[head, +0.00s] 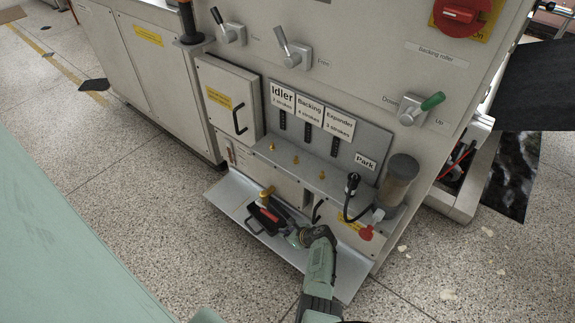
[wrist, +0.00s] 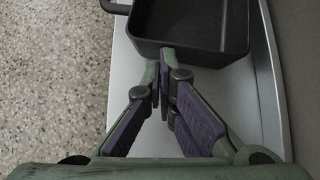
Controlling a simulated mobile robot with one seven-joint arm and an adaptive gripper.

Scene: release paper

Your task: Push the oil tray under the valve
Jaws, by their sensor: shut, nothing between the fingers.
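The oil tray is a small black open tray (head: 259,219) with a loop handle, lying on the grey metal shelf (head: 228,190) at the foot of the machine. In the wrist view, the tray (wrist: 205,52) is just ahead of my fingertips, with its handle at the upper left. My gripper (head: 291,236) is shut and empty, low over the shelf on the right side of the tray. In the wrist view, its fingertips (wrist: 165,60) meet or nearly meet the tray's near wall. A brass-orange valve (head: 267,193) shows just behind the tray; whether the tray is directly under it is unclear.
The machine's front panel with labelled slots (head: 310,115) rises behind the shelf. A black hose (head: 348,205), a red knob (head: 366,233) and a cylinder (head: 398,180) stand to the right. The speckled floor (head: 140,190) on the left is clear.

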